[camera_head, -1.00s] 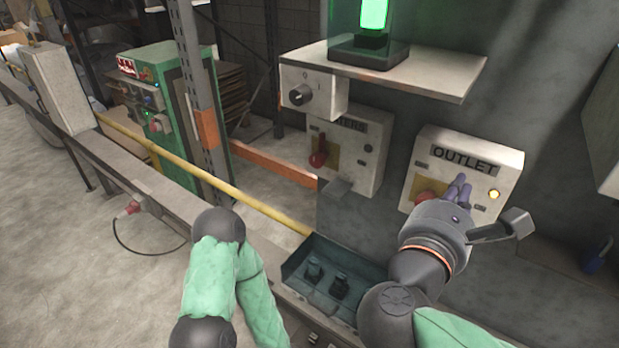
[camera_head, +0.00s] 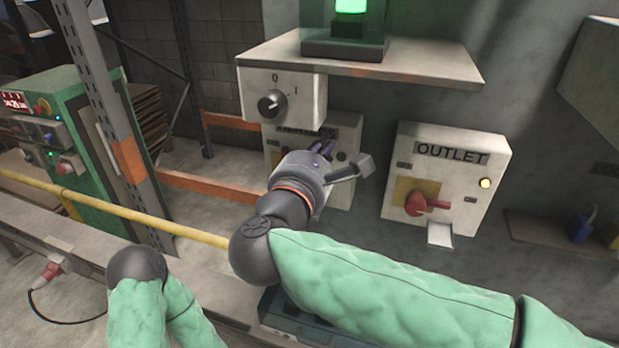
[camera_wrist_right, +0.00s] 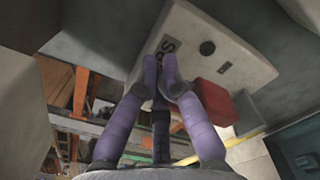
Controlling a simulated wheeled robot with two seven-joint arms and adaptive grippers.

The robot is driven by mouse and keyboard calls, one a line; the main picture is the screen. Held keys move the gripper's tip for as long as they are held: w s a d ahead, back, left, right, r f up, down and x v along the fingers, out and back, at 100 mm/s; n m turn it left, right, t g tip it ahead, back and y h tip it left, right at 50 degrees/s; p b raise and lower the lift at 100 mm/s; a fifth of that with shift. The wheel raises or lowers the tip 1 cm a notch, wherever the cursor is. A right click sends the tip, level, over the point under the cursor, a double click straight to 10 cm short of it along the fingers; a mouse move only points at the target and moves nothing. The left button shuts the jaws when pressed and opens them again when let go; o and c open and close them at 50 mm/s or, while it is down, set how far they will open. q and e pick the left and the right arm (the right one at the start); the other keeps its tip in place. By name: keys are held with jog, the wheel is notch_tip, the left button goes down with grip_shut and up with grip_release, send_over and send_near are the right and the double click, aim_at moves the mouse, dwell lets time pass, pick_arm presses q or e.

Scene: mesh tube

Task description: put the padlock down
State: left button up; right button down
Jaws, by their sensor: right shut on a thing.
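My right gripper (camera_head: 322,148) is in front of the left switch box (camera_head: 348,186), its purple fingers close to the panel. In the right wrist view its fingers (camera_wrist_right: 161,64) are closed together, and what they hold is mostly hidden. A red block (camera_wrist_right: 215,102) shows beside the right finger there; I cannot tell whether it is the held padlock or the box's red handle. A blue padlock (camera_head: 580,225) and a yellow one (camera_head: 614,236) are by a ledge at the far right. My left gripper is out of view.
The OUTLET box (camera_head: 480,150) has a red handle (camera_head: 424,204) and a white tag (camera_head: 440,235) below it. A shelf (camera_head: 400,66) with a knob box (camera_head: 302,98) overhangs the left box. A yellow rail (camera_head: 150,221) runs at left. A dark tray (camera_head: 275,322) is partly hidden by my arm.

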jog(key=shift+w+a+f+b, duration=0.35)
jog(key=shift+w+f, duration=0.45)
jog(key=shift+f, duration=0.7)
jog(key=shift+w+a+f+b, duration=0.2)
jog(key=shift+w+f+b, duration=0.2)
jog(key=shift+w+f, duration=0.8)
jog(key=shift+w+a+f+b, duration=0.3)
jog(key=shift+w+f+b, duration=0.15)
jog(key=shift+f, duration=1.35)
jog(key=shift+f, duration=0.1)
jog(key=c, duration=1.4)
grip_release()
